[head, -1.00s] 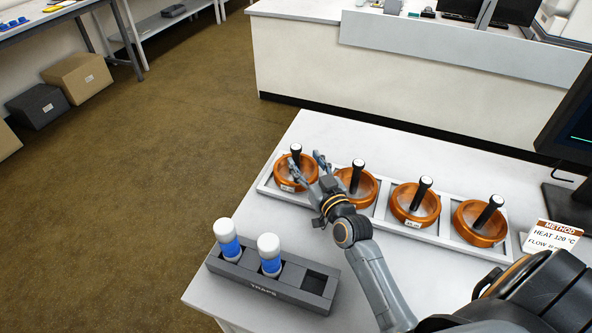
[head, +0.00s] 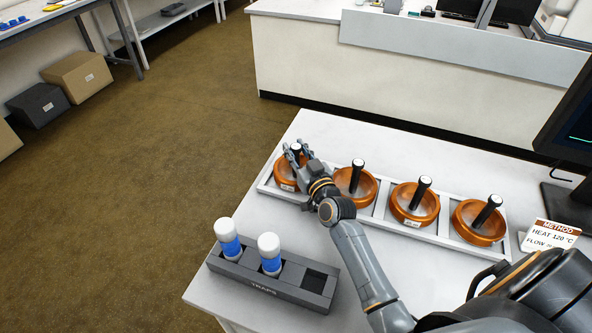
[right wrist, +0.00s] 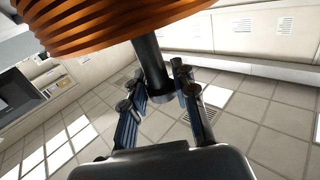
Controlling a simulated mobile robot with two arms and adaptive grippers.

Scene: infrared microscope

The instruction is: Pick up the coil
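Several orange ribbed coils with black, white-topped posts stand in a pale tray on the white table. The leftmost coil (head: 287,180) has my right gripper (head: 298,152) at its post (head: 296,147), one finger on either side. In the right wrist view, the ribbed orange coil (right wrist: 120,22) fills the top and its black post (right wrist: 150,62) reaches between the fingers of my right gripper (right wrist: 158,98). The fingers are spread, with a visible gap beside the post. The other coils are the second (head: 354,186), third (head: 414,206) and rightmost (head: 477,225). My left gripper is not in view.
A dark rack (head: 257,287) marked TRAPS holds two white-capped blue bottles, with an empty slot at its right. A method card (head: 550,234) and a monitor (head: 575,120) stand on the right. The table's left edge is near the rack and tray.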

